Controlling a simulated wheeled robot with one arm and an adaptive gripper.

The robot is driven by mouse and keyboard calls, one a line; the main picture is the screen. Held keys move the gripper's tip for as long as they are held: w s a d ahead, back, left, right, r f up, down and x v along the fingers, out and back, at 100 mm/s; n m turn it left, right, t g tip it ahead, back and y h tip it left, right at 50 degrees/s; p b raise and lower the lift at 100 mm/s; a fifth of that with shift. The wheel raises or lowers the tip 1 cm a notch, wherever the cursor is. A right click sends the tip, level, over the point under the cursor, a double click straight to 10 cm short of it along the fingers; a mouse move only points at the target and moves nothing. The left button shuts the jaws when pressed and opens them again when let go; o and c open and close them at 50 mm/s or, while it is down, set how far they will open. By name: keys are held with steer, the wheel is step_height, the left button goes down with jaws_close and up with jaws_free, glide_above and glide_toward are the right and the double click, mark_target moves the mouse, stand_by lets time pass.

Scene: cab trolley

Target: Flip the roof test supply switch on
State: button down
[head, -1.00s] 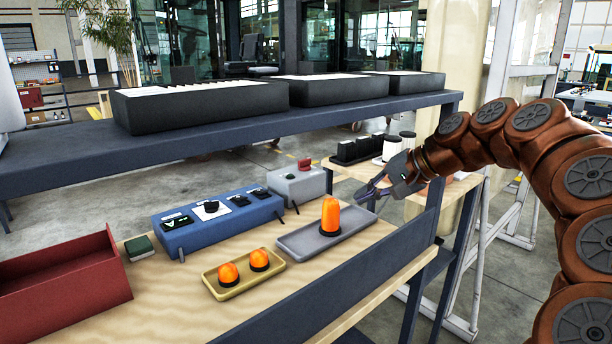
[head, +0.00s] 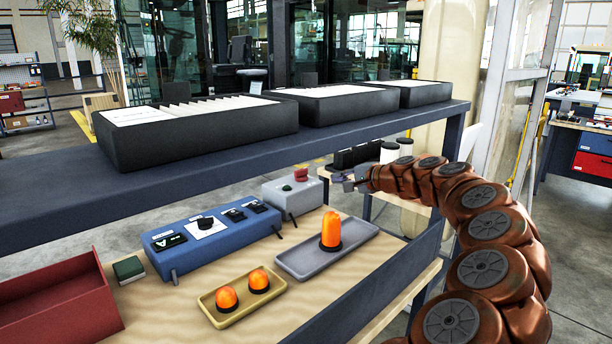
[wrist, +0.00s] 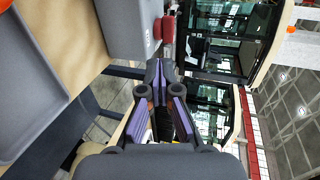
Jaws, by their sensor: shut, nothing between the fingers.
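A blue control box (head: 215,243) stands on the wooden shelf, with a display, a black knob on a white plate (head: 206,224) and two small black fittings (head: 246,210) on its top. A grey box (head: 292,197) with a red button (head: 301,174) and a small green part stands to its right. I cannot read which fitting is the roof test supply switch. My gripper (head: 350,182) is shut and empty, to the right of the grey box and apart from it. In the wrist view, my gripper (wrist: 160,75) has its fingertips together, with the grey box (wrist: 130,28) and red button (wrist: 167,30) beyond.
A dark upper shelf (head: 230,150) with black bins (head: 200,125) overhangs the boxes. An orange beacon (head: 331,230) stands in a grey tray (head: 365,235); two orange lamps sit in a yellow tray (head: 222,318). A red bin (head: 60,310) is at left. A dark rail edges the front.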

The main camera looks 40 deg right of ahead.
steer(key=shift+w, duration=0.1)
glide_toward(299, 175)
steer(key=x, duration=0.2)
steer(key=f+x, duration=0.1)
steer(key=x, duration=0.1)
steer(key=shift+w, duration=0.2)
steer(key=shift+w+a, duration=0.15)
steer(key=shift+w, duration=1)
steer(key=shift+a+r, duration=0.1)
steer(key=shift+a, duration=0.15)
steer(key=shift+d+m+h+p, duration=0.1)
steer(key=shift+m+h+p, duration=0.2)
steer(key=shift+h, duration=0.1)
